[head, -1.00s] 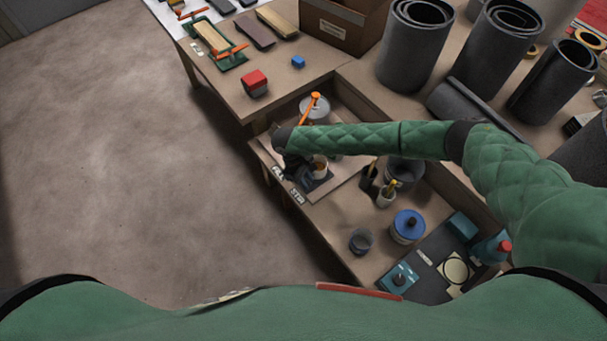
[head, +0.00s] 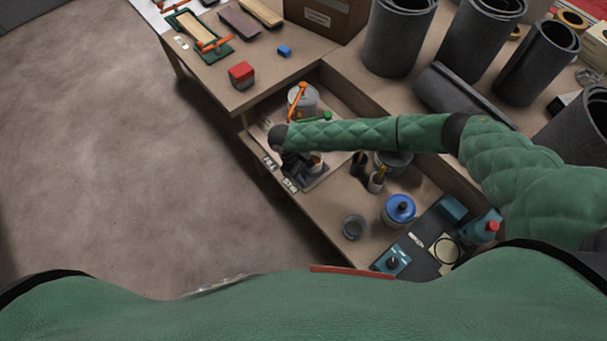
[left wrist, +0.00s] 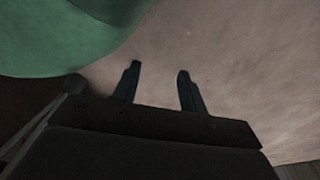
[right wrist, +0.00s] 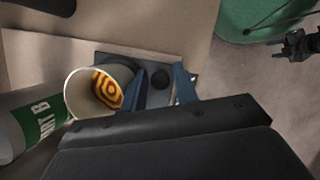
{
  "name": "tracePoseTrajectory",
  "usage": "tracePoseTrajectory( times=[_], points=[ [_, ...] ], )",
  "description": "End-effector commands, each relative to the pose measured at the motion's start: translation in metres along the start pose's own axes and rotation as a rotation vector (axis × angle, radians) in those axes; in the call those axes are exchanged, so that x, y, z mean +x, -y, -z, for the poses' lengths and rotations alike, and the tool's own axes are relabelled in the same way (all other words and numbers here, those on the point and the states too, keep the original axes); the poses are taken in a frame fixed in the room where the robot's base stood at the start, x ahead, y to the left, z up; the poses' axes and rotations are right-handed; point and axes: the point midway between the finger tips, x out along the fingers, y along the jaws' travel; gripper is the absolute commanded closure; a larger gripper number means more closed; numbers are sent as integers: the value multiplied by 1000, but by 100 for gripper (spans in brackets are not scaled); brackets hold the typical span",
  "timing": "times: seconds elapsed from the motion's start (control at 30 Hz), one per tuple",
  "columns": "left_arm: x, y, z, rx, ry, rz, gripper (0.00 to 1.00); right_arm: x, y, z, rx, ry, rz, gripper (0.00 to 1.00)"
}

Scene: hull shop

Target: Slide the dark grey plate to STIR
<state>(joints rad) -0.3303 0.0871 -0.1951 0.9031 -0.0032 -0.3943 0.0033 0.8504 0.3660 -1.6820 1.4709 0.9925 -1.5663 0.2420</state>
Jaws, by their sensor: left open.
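The dark grey plate (right wrist: 138,65) lies flat on the bench and carries a dark round knob (right wrist: 160,78). A pale cup (right wrist: 97,92) with an orange-brown swirl inside stands at the plate; it also shows in the head view (head: 316,163). My right gripper (right wrist: 161,85) has its two fingers close on either side of the knob, narrower than the open left jaws. In the head view my right gripper hides part of the plate. The labels FILL (head: 268,162) and STIR (head: 289,185) are along the bench's front edge. My left gripper (left wrist: 157,74) is open and empty above the floor.
A white can with a green band (right wrist: 35,125) is close beside the cup. A blue-lidded tub (head: 398,210), a grey cup (head: 354,227) and a pot of sticks (head: 377,181) stand to the right.

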Motion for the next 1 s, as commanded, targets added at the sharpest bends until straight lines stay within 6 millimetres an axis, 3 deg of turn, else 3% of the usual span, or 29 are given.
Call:
tracePoseTrajectory(
  times=[0.17, 0.3, 0.6, 1.0],
  points=[
    [6, 0, 2, 0, 7, 0, 58, -12, 0, 2, 0, -3, 0, 70],
    [1, 2, 33, 1, -22, 2, 58, -32, 0, 1, 1, -3, 0, 70],
    [-8, -1, 59, -3, -31, 0, 58, -71, 0, -1, 0, -2, 0, 70],
    [-11, -2, 63, -4, -28, -1, 58, -77, 0, -2, 1, 0, 0, 70]
  ],
)
